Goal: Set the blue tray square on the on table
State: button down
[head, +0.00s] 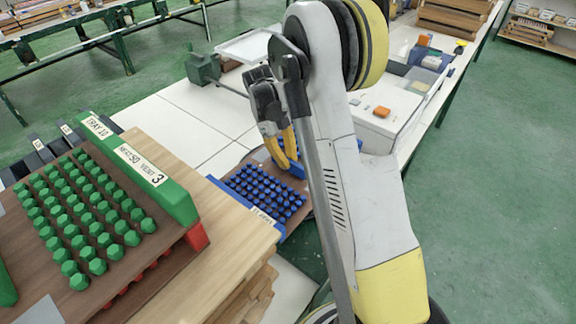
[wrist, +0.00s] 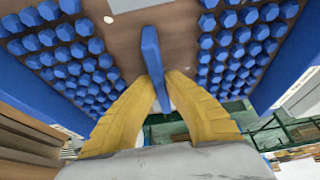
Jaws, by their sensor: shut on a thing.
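The blue tray (head: 252,208) has blue end walls, a brown base and rows of blue knobs. In the head view it is beside the wooden stack, partly behind my arm, with its right part over the green floor. My gripper (head: 284,150) has yellow fingers and reaches down to the tray's middle. In the wrist view my gripper (wrist: 164,86) is shut on the tray's blue central bar (wrist: 151,48), with knobs on both sides. The white table (head: 180,128) lies behind and left of the tray. I cannot tell whether the tray touches the table.
A green tray (head: 165,188) with green knobs sits on a red tray (head: 196,237) atop a wooden stack (head: 225,240) close on the left. A green vise-like device (head: 203,68) stands at the table's far edge. A white box (head: 385,120) and small bins stand behind my arm.

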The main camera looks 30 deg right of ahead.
jog(key=shift+f, duration=0.5)
jog(key=shift+f, duration=0.1)
jog(key=c, duration=1.6)
grip_release()
